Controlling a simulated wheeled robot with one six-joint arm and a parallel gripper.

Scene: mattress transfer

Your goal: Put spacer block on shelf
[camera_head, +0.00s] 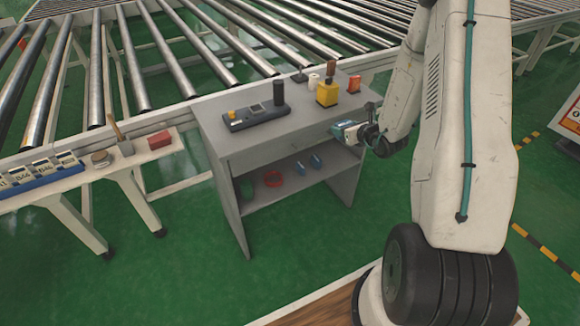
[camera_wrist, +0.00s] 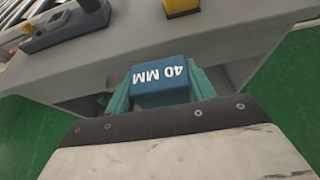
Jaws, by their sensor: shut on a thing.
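The spacer block (camera_wrist: 160,82) is blue, with "40 MM" in white letters that read upside down in the wrist view. My gripper (camera_wrist: 160,95) is shut on it, with a teal finger on each side. In the head view my gripper (camera_head: 340,132) is in front of the grey cabinet's upper front, just below its top. The block is hard to make out there. The cabinet's open shelf (camera_head: 262,200) lies below and left of the gripper. It is mostly hidden behind the gripper in the wrist view.
On the shelf are a red ring (camera_head: 273,179) and small blue pieces (camera_head: 301,168). The cabinet top (camera_head: 225,105) holds a control box (camera_head: 257,117), a yellow block (camera_head: 327,95) and an orange item (camera_head: 354,84). A side bench (camera_head: 75,180) stands left. Green floor is clear in front.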

